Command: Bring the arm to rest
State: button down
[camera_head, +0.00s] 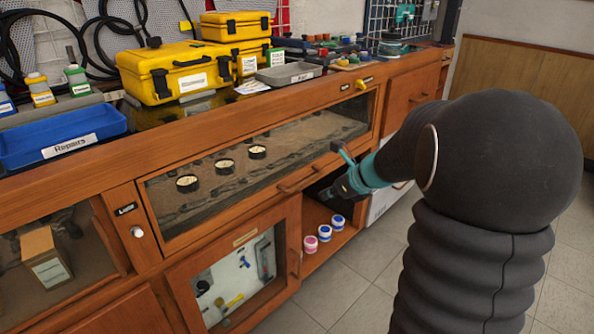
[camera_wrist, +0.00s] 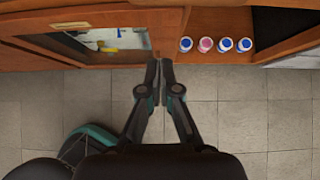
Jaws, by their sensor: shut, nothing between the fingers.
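My gripper (camera_wrist: 158,78) is in the middle of the wrist view, its two dark fingers together at the tips with nothing between them. Below it in that view is bare tiled floor, and the wooden cabinet front lies ahead of it. In the head view my gripper (camera_head: 342,190) is in front of the bench, near an open shelf. My arm (camera_head: 490,150) with its black cover and teal wrist ring fills the right side of that view and hides part of the bench and floor.
Small jars (camera_head: 324,233) stand on the open shelf; they also show in the wrist view (camera_wrist: 205,44). The wooden bench (camera_head: 250,120) carries yellow cases (camera_head: 175,70) and a blue Repairs tray (camera_head: 60,140). Gauges (camera_head: 224,166) lie behind glass. The tiled floor (camera_wrist: 240,115) is clear.

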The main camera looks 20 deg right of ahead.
jog(key=w+d+r+m+t+h, duration=0.1)
jog(key=w+d+m+t+h, duration=0.15)
jog(key=d+m+h, duration=0.7)
jog(key=s+d+r+m+g+h, duration=0.15)
jog(key=s+m, duration=0.35)
jog(key=m, duration=0.5)
jog(key=s+d+r+m+g, duration=0.15)
jog(key=s+m, duration=0.25)
jog(key=m, duration=0.6)
jog(key=s+a+f+m+g+y, duration=0.1)
jog(key=s+a+m+g, duration=0.1)
jog(key=s+a+m, duration=0.35)
jog(key=s+a+f+m+g+y, duration=0.1)
jog(key=s+a+m, duration=0.1)
jog(key=s+m, duration=0.5)
jog(key=s+a+r+t+y, duration=0.1)
jog(key=s+a+r+y, duration=0.3)
jog(key=s+a, duration=0.6)
jog(key=shift+s+a, duration=0.25)
jog(key=shift+a, duration=2.05)
jog(key=shift+t, duration=0.25)
